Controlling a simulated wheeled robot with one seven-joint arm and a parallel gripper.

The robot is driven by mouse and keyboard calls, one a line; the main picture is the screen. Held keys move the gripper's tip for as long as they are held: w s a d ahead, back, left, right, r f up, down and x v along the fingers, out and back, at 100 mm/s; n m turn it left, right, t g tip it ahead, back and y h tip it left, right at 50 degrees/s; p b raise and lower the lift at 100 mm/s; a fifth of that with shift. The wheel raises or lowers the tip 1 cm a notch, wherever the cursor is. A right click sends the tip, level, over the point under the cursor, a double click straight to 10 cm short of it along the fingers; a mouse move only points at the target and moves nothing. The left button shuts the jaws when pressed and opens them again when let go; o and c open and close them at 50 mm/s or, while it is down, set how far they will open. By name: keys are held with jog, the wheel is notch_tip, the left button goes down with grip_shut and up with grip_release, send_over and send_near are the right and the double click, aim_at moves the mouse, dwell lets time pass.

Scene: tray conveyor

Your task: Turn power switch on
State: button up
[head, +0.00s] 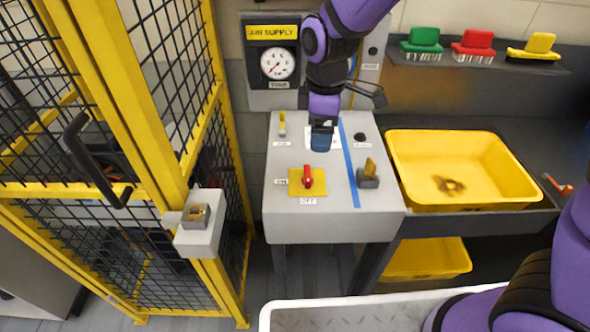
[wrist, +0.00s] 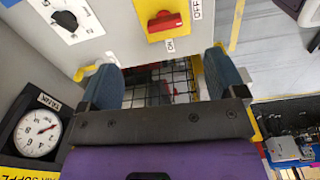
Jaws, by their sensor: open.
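The power switch is a red rotary handle (head: 308,176) on a yellow plate (head: 294,189), on the front part of a grey console. Its handle lies in line with the OFF label below it; the ON label is at its left. In the wrist view the red handle (wrist: 165,23) shows at the top, lying along the line towards OFF, with ON below. My gripper (head: 322,145) hangs over the console behind the switch. In the wrist view its two blue fingers (wrist: 163,85) stand apart with nothing between them, and do not touch the handle.
A yellow-tipped lever (head: 282,124), black knob (head: 360,136) and yellow-handled switch (head: 368,173) share the console, beside a blue stripe (head: 349,160). The air gauge (head: 277,64) is behind. A yellow mesh cage (head: 172,110) stands left; a yellow bin (head: 460,203) stands right.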

aim_at(308, 172)
jog(key=shift+n, duration=0.4)
jog(key=f, duration=0.4)
jog(key=a+f, duration=0.1)
jog(key=f, duration=0.3)
jog(key=a+f, duration=0.1)
jog(key=f, duration=0.3)
jog(key=shift+a+f, duration=0.1)
jog(key=shift+f, duration=0.25)
jog(key=c, duration=0.9)
